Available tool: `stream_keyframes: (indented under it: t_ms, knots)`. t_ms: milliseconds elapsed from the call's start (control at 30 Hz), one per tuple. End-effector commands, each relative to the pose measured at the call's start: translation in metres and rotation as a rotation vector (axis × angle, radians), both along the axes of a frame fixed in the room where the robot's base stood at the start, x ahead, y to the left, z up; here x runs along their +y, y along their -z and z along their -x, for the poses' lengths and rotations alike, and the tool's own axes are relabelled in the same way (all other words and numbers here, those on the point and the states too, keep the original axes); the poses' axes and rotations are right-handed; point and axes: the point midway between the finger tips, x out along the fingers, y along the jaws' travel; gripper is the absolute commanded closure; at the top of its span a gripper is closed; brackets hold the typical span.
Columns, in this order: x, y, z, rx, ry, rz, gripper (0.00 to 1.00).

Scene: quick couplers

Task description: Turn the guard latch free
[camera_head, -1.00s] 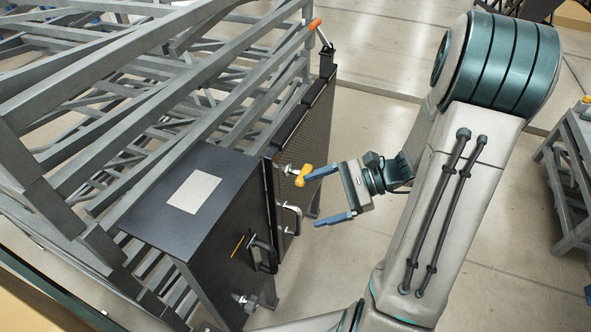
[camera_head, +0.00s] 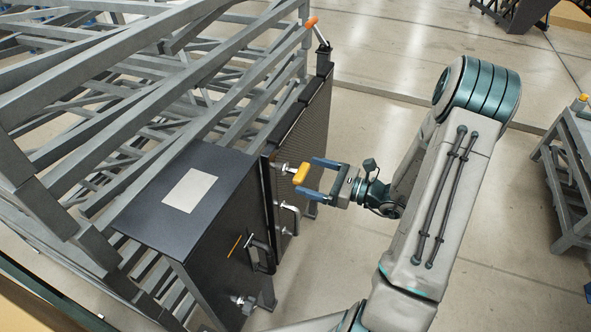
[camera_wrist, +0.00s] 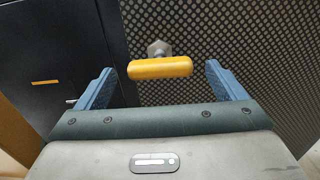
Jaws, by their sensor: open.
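In the wrist view my gripper (camera_wrist: 158,82) has one finger on either side of the handle's ends, with gaps on both sides. Whether the handle lies fully between the fingertips in depth is hard to tell.
A dark cabinet (camera_head: 150,232) with a pale plate on top stands left of the panel. A metal pull handle (camera_head: 290,217) sits below the latch. An orange-tipped lever (camera_head: 317,30) stands at the panel's far end.

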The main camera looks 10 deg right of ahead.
Motion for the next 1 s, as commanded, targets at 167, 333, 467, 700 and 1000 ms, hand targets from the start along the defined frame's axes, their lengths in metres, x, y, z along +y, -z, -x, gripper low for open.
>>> stream_keyframes:
  t_ms: [167, 333, 467, 700, 1000]
  knots:
    - [0.027, 0.0, -0.019, 0.0, -0.004, 0.0, 0.09]
    - [0.039, 0.0, -0.028, 0.0, -0.001, 0.001, 0.09]
    - [0.043, 0.0, -0.031, -0.001, -0.001, 0.001, 0.09]
    - [0.043, 0.0, -0.031, 0.0, -0.001, 0.001, 0.12]
    - [0.043, 0.0, -0.031, 0.001, 0.0, 0.001, 0.54]
